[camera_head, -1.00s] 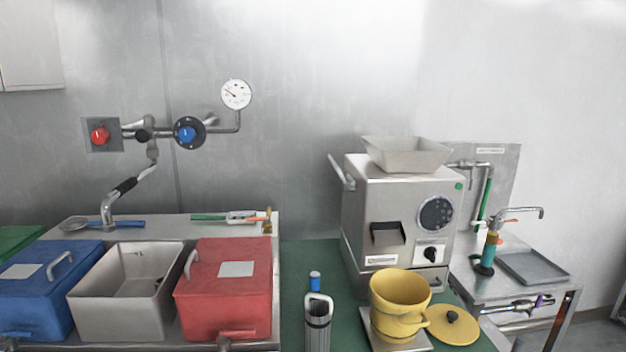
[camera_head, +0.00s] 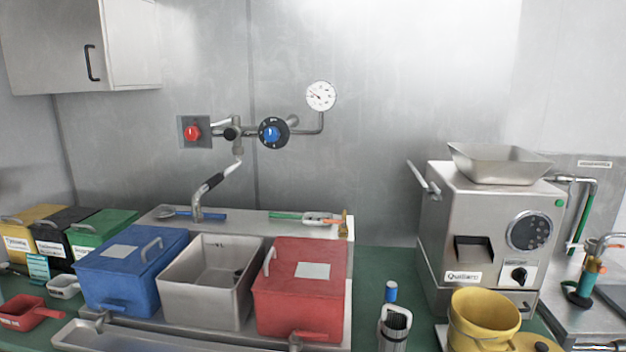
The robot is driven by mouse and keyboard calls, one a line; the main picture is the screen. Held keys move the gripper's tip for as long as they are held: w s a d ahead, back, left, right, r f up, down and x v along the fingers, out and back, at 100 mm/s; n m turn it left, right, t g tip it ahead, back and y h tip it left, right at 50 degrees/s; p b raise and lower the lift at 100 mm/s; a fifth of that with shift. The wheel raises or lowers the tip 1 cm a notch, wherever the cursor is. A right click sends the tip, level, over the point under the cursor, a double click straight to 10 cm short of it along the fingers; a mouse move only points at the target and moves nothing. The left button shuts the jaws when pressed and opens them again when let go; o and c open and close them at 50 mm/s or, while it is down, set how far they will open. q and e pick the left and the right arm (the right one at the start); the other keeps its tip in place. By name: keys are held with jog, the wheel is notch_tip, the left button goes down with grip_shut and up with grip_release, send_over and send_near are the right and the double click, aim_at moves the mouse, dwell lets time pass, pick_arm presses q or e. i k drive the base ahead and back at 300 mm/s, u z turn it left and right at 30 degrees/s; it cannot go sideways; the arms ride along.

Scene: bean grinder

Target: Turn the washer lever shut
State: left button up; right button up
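At the right edge stands a metal washer station (camera_head: 565,312) with a bent pipe and a green hose (camera_head: 582,215). A curved tap (camera_head: 606,240) with a small orange part near it stands above a teal and orange bottle-like fitting (camera_head: 588,278). The station is cut off by the right edge, and I cannot tell for sure which part is the washer lever or how it is turned. Neither of my grippers is in view.
A steel grinder (camera_head: 485,240) stands left of the washer, with a yellow pot (camera_head: 482,318) before it. A blue bin (camera_head: 130,265), an open grey bin (camera_head: 205,300) and a red bin (camera_head: 300,290) stand left. Wall pipes carry a blue knob (camera_head: 271,134) and a gauge (camera_head: 320,95).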

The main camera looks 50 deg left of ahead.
aim_at(432, 186)
jog(key=u, duration=0.85)
jog(key=i, duration=0.4)
